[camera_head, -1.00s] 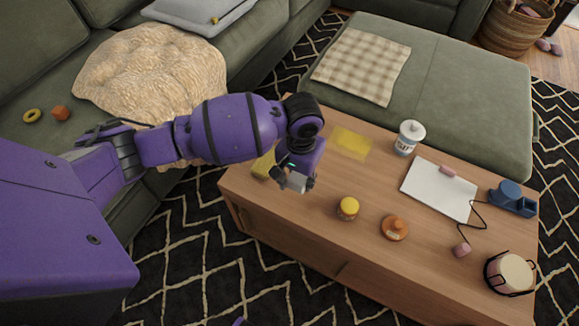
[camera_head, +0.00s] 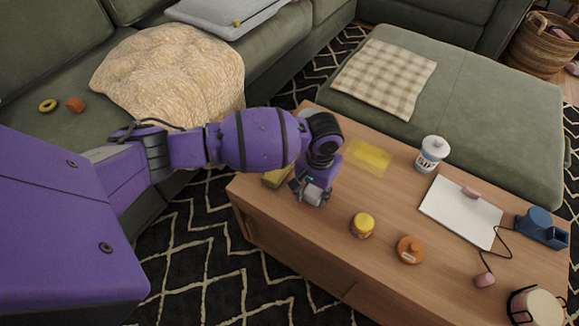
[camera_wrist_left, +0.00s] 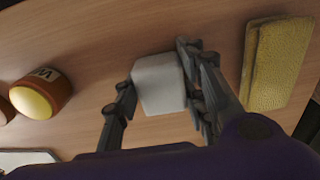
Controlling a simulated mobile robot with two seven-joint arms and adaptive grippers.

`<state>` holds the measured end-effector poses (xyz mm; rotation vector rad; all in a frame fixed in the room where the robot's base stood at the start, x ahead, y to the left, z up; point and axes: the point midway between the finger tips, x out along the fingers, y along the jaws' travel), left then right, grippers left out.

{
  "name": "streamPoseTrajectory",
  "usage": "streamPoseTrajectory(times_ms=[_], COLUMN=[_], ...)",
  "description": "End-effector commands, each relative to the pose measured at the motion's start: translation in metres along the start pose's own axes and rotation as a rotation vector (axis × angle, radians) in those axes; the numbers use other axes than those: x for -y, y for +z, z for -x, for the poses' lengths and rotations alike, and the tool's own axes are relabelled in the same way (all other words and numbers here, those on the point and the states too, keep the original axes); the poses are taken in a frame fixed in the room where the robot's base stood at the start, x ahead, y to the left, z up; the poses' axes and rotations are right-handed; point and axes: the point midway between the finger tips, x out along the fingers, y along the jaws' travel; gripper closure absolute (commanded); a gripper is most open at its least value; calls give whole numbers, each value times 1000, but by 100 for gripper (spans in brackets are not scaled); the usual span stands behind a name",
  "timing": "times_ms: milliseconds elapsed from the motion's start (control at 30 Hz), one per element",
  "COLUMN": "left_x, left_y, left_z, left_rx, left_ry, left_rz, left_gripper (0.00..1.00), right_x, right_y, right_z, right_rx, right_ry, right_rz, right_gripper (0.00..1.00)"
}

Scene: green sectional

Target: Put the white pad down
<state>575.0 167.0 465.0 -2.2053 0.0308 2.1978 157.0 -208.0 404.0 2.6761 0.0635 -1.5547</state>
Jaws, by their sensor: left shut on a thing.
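The white pad (camera_wrist_left: 158,84) is a small pale block between the two fingers of my left gripper (camera_wrist_left: 160,88) in the left wrist view. The fingers are shut on it from both sides. In the head view my left gripper (camera_head: 311,191) is over the near left part of the wooden table (camera_head: 330,222), with the pad partly hidden by the fingers. The pad is at or just above the tabletop; I cannot tell whether it touches. My right gripper is not in view.
A yellow-lidded jar (camera_head: 362,225) and an orange pot (camera_head: 410,250) stand to the right. Bare wood surrounds the pad.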

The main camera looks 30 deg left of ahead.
Motion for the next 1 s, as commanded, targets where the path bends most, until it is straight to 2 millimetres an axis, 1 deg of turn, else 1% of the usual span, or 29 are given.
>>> streamPoseTrajectory(times_ms=[33, 67, 200, 467, 567, 667, 867, 1000], left_x=[-1, -1, -1, 0, 0, -1, -1, -1], left_y=[-1, -1, -1, -1, -1, -2, -2, -2], left_z=[0, -1, -1, -1, 2, 16, 60, 90], left_rx=[-2, -2, -2, -2, -3, -5, -7, -7], left_ry=[1, 1, 1, 1, 0, 1, 1, 3], left_rz=[0, 0, -1, -1, -1, 0, -1, -1], left_gripper=[83, 60, 43, 43, 43, 43, 43, 43], right_x=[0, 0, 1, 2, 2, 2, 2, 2], right_y=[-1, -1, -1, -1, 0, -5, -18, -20], right_z=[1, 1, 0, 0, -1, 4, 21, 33], right_rx=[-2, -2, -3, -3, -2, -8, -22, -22], right_ry=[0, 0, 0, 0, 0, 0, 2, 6], right_rz=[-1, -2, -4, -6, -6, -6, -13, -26], right_gripper=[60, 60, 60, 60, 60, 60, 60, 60])
